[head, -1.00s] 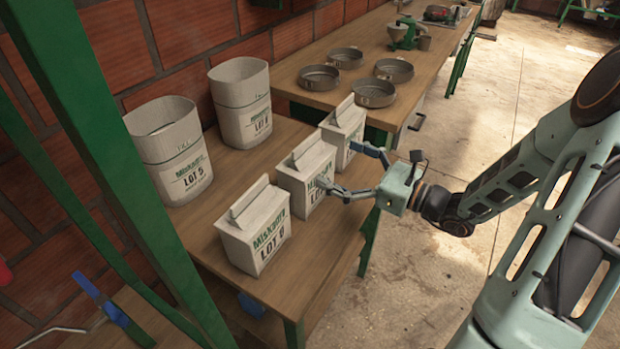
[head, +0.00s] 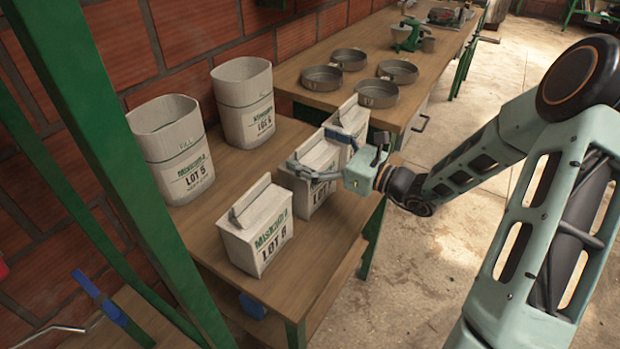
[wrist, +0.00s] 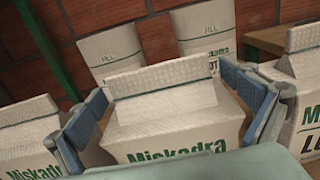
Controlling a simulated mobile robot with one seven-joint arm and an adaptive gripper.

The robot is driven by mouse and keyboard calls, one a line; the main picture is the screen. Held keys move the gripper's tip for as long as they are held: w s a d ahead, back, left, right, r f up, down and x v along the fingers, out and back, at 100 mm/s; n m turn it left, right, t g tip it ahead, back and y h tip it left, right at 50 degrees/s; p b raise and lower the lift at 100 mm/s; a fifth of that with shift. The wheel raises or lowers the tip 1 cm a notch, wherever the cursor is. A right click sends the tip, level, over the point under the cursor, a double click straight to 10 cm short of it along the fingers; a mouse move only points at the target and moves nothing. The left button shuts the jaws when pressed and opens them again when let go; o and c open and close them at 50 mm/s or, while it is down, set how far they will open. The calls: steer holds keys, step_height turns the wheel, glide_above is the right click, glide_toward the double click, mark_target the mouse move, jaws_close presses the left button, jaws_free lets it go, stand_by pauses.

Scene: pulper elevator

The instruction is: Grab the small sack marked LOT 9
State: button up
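Three small white sacks with folded tops stand in a row on the wooden table. The middle sack (head: 318,199) has its lot number hidden by my gripper in the head view and below the frame in the wrist view (wrist: 175,115). The near sack (head: 262,240) reads LOT 8 or LOT 0; I cannot tell which. The far sack (head: 352,118) is partly behind my gripper, its number unreadable. My gripper (head: 312,150) is open, with one finger on each side of the middle sack's upper part. Whether the fingers touch it is unclear.
Two tall open sacks stand behind the row: one marked LOT 5 (head: 172,150) and another (head: 243,103). Several round metal pans (head: 377,93) sit on the farther table. A green post (head: 110,150) rises at left. Neighbouring sacks stand close to my fingers.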

steer(key=c, duration=2)
steer(key=shift+r, duration=0.2)
